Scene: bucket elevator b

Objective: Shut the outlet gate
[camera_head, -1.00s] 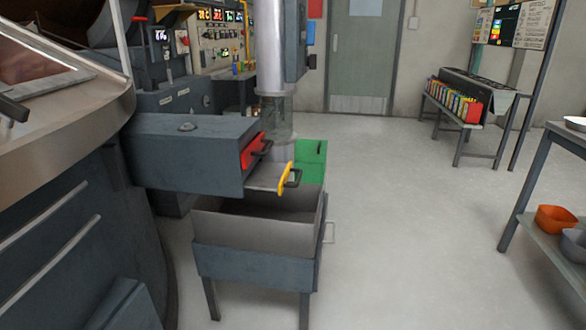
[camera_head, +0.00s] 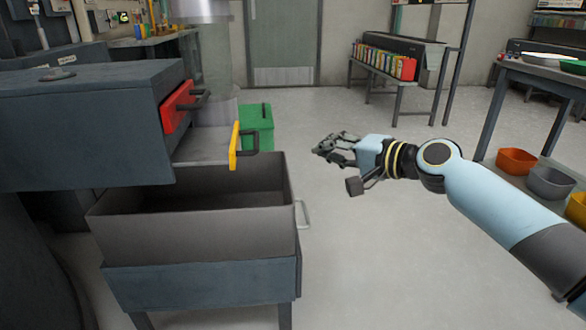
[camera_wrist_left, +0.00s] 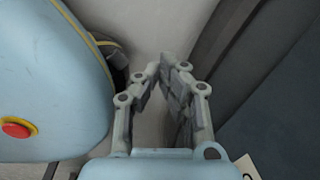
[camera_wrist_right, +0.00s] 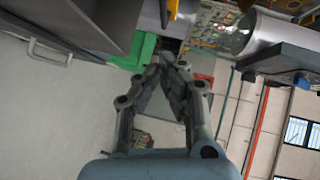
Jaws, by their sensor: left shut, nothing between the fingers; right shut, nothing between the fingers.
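The grey outlet housing (camera_head: 95,110) stands at the left in the head view. A red gate front (camera_head: 177,108) with a dark handle is on its right end. Below it, a metal slide plate (camera_head: 205,148) sticks out and ends in a yellow edge (camera_head: 235,145) with a dark handle. I cannot tell which one is the outlet gate. My right gripper (camera_head: 325,148) is shut and empty, to the right of the yellow edge and apart from it. It also shows in the right wrist view (camera_wrist_right: 168,64). My left gripper (camera_wrist_left: 172,66) is shut and empty, seen only in its wrist view.
An open grey bin (camera_head: 200,230) on legs stands under the plate, with a light side handle (camera_head: 302,214). A green box (camera_head: 258,127) is on the floor behind. A table (camera_head: 530,78) with bowls stands at the right. The floor between is clear.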

